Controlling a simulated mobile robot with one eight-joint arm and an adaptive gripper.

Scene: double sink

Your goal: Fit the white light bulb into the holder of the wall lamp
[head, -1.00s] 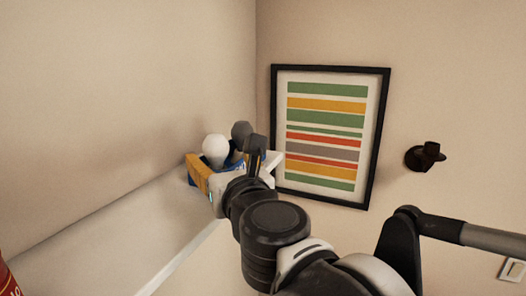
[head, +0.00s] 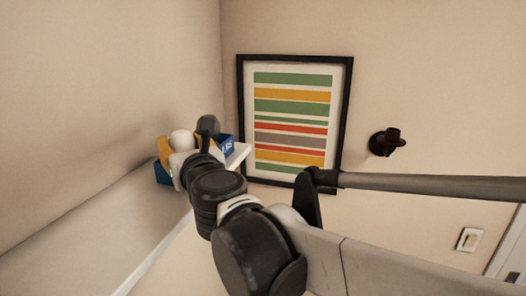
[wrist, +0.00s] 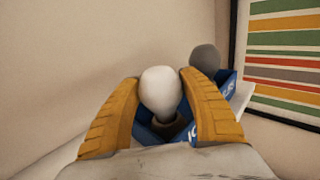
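The white light bulb (wrist: 161,92) stands upright in a blue box (wrist: 143,133), its dark base low between my fingers in the wrist view. In the head view the bulb (head: 181,140) shows above my gripper (head: 178,150). My gripper's two yellow fingers (wrist: 160,95) flank the bulb closely on both sides. I cannot tell whether they press on it. The wall lamp (head: 385,142) is a small dark fixture on the wall, right of the picture. Its dark holder points upward and shows no bulb.
A grey bulb (wrist: 204,60) stands close behind and right of the white one. The box rests on a white shelf (head: 95,230) along the left wall. A framed striped picture (head: 295,120) hangs between shelf and lamp. A switch plate (head: 470,239) is at lower right.

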